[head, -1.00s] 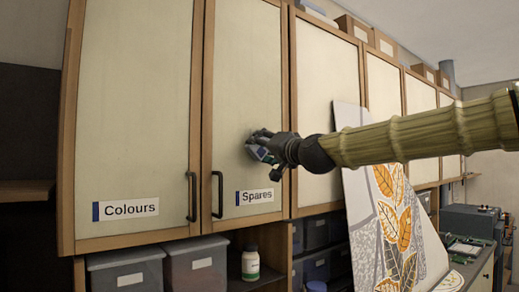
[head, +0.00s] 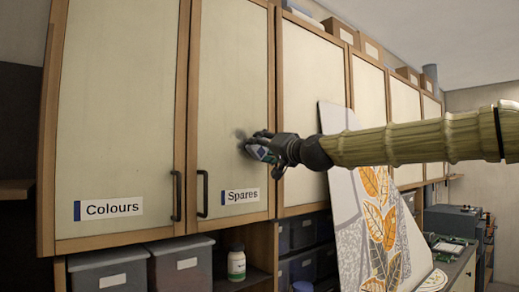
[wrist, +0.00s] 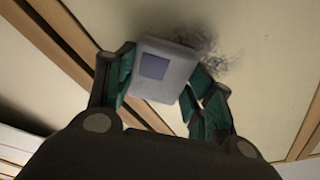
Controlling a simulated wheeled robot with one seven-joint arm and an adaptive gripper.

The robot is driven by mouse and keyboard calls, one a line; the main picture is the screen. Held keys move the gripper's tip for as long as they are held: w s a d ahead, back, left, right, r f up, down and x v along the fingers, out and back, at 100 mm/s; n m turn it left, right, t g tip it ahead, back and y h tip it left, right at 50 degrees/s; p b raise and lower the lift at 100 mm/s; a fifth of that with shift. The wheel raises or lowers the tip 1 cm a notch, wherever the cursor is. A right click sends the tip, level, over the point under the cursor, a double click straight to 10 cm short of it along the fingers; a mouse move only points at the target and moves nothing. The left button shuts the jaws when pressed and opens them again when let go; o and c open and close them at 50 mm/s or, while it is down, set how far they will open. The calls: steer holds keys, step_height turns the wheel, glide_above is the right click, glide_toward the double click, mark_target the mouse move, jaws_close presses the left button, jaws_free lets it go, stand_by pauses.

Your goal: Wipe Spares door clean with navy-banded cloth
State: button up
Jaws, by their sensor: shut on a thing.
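The Spares door (head: 232,70) is a tall cream panel in a wood frame, with a dark handle and a "Spares" label (head: 241,196) low on it. A dark grey smudge (head: 240,133) marks the panel at mid height; it also shows in the wrist view (wrist: 208,46). My gripper (head: 257,146) is in front of the door, just right of the smudge.
The Colours door (head: 118,100) is to the left, and more cream doors run to the right. A tall leaf-patterned panel (head: 345,200) leans below my arm. Grey bins (head: 108,275) and a white bottle (head: 236,263) sit on shelves under the cupboards.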

mark_target(248, 138)
steer(key=shift+s, duration=0.1)
steer(key=shift+s+a+b, duration=0.35)
steer(key=shift+s+a, duration=0.3)
steer(key=shift+a, duration=0.25)
steer(key=shift+s+a+b, duration=0.4)
steer(key=shift+s+a, duration=0.2)
steer(key=shift+a, duration=0.35)
steer(key=shift+s+a+b, duration=0.35)
steer(key=shift+s+a, duration=0.3)
steer(key=shift+a, duration=0.25)
steer(key=shift+s+a, duration=0.1)
steer(key=shift+s+a+b, duration=0.35)
steer(key=shift+s+a, duration=0.55)
steer(key=shift+a, duration=0.3)
steer(key=shift+r+p, duration=0.75)
steer(key=shift+r, duration=0.5)
steer(key=shift+w+d+b, duration=0.15)
steer(key=shift+w+d, duration=0.4)
steer(key=shift+d, duration=0.2)
steer(key=shift+w+d+b, duration=0.15)
steer(key=shift+w+d, duration=0.4)
steer(key=shift+d, duration=0.15)
steer(key=shift+d, duration=0.1)
steer(key=shift+w+d, duration=0.95)
steer(key=shift+d, duration=0.25)
steer(key=shift+d, duration=0.1)
